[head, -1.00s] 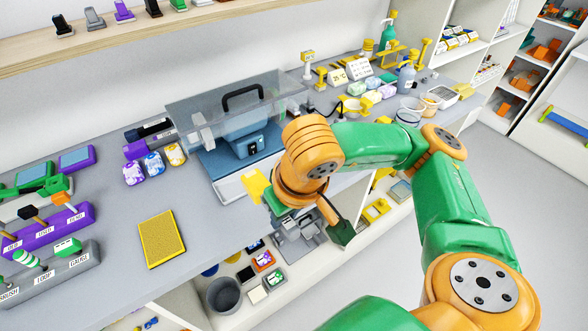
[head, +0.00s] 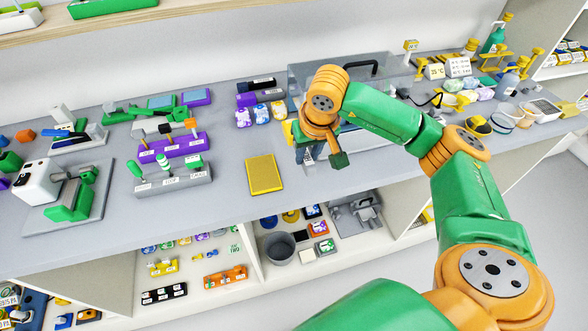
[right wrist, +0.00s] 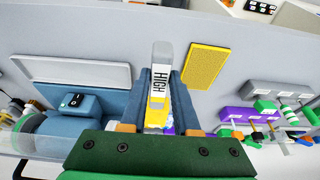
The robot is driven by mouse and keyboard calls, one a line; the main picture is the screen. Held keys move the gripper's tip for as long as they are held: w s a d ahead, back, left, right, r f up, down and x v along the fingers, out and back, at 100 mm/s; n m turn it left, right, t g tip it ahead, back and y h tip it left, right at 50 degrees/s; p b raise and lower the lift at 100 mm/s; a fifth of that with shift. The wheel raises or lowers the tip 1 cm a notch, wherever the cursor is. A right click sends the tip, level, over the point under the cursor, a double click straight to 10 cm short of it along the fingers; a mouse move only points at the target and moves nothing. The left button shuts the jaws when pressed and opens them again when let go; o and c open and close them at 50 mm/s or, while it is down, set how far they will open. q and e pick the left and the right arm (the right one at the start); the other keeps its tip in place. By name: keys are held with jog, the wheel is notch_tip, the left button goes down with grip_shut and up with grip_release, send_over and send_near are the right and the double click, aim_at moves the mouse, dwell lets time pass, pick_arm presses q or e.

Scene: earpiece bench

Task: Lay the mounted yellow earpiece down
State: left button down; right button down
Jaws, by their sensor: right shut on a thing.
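My right gripper (head: 310,150) is above the bench, just right of the yellow mat. It is shut on the yellow earpiece (right wrist: 157,103), a slim piece with a white "HIGH" label and a grey end, seen between the two blue fingers (right wrist: 162,95) in the right wrist view. In the head view, only a yellow patch (head: 288,132) shows beside the gripper; the rest is hidden. The yellow textured mat (head: 264,175) lies flat and empty on the bench, and also shows in the right wrist view (right wrist: 207,66). My left gripper is out of view.
Purple (head: 172,149) and grey (head: 172,180) labelled racks with tools stand left of the mat. Several small patterned pouches (head: 261,115) lie behind it. A blue machine (right wrist: 75,106) with a clear hood stands on the other side of the gripper. Bench around the mat is clear.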

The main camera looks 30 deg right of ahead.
jog(key=shift+w+d, duration=0.25)
jog(key=shift+d, duration=0.15)
notch_tip(320, 180, down, 8)
jog(key=b, duration=0.7)
jog(key=shift+d+r, duration=0.1)
jog(key=shift+r, duration=0.05)
jog(key=shift+f+b, duration=0.3)
jog(key=c, duration=0.6)
grip_release()
jog(key=b+v, duration=0.1)
jog(key=v, duration=0.6)
jog(key=shift+s+r, duration=0.1)
